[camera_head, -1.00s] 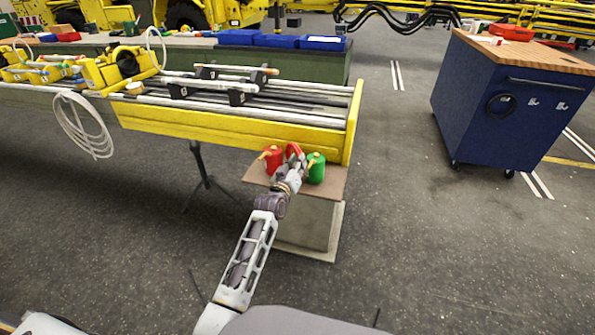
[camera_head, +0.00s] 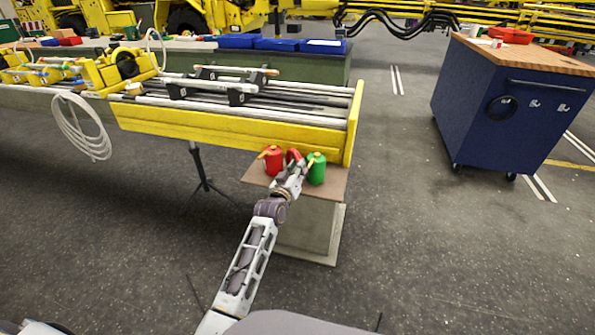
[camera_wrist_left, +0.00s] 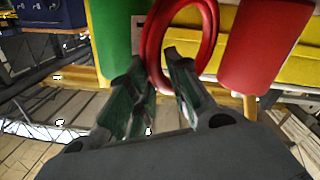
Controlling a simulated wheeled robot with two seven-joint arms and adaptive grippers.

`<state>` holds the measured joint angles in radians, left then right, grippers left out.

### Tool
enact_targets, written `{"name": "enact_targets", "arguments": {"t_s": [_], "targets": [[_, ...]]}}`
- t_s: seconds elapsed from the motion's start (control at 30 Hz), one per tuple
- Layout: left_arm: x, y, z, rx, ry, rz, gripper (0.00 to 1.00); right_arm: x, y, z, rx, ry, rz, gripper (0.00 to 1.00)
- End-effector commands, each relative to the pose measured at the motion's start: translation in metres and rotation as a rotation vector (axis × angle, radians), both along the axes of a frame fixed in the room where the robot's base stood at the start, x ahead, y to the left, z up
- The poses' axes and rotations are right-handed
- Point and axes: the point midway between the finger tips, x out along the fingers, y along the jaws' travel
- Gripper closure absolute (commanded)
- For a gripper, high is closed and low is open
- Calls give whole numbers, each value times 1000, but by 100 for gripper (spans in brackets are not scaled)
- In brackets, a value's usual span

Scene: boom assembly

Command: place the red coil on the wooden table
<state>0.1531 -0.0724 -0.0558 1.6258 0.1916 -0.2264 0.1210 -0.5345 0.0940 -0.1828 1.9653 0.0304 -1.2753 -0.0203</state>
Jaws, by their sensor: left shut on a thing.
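My left gripper (camera_head: 294,168) reaches in over a small brown-topped stand (camera_head: 332,187). It is shut on the red coil (camera_head: 293,152), a ring that shows between and beyond the fingertips in the left wrist view (camera_wrist_left: 152,38). The coil sits between a red can (camera_head: 273,162) on the left and a green can (camera_head: 316,170) on the right. I cannot tell whether the coil touches the stand's top. A wood-topped blue cart (camera_head: 540,56) stands at the far right. My right gripper is not in view.
A yellow-edged rack (camera_head: 235,133) with metal bars stands just behind the stand. The red can (camera_wrist_left: 262,45) and green can (camera_wrist_left: 109,35) flank the coil closely. A red item (camera_head: 510,36) lies on the cart. Open floor separates the stand and cart.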

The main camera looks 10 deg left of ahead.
Motion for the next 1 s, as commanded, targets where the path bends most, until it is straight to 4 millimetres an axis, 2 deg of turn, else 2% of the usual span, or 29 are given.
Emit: {"name": "enact_targets", "arguments": {"t_s": [0.43,0.47,0.6,1.0], "targets": [[0,0,-1,0,-2,1,100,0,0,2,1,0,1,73],[0,0,-2,0,0,0,78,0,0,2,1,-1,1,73],[0,0,-2,0,0,0,60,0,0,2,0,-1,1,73],[0,0,0,0,0,0,58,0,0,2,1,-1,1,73]]}}
